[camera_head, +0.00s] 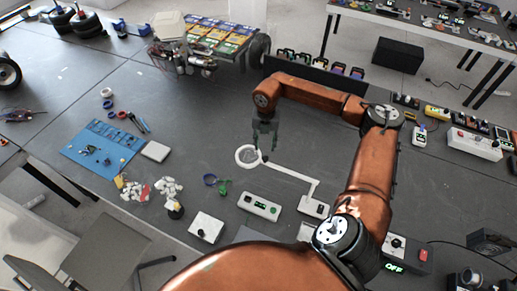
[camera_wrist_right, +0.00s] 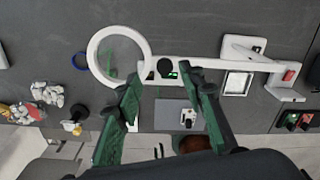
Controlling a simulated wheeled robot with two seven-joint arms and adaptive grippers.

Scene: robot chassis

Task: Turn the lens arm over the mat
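The white lens arm (camera_head: 290,174) reaches from its base (camera_head: 315,207) to a round lens ring (camera_head: 247,157) over the dark table. The blue mat (camera_head: 88,151), with small parts on it, lies to the left, apart from the ring. My right gripper (camera_head: 264,147) is just above and beside the ring. In the right wrist view its green fingers (camera_wrist_right: 160,80) are spread, near the arm (camera_wrist_right: 215,65) where it meets the ring (camera_wrist_right: 91,57). I cannot tell whether they touch it. The left gripper is out of view.
A white box (camera_head: 155,151) sits right of the mat. The table above the ring is clear.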

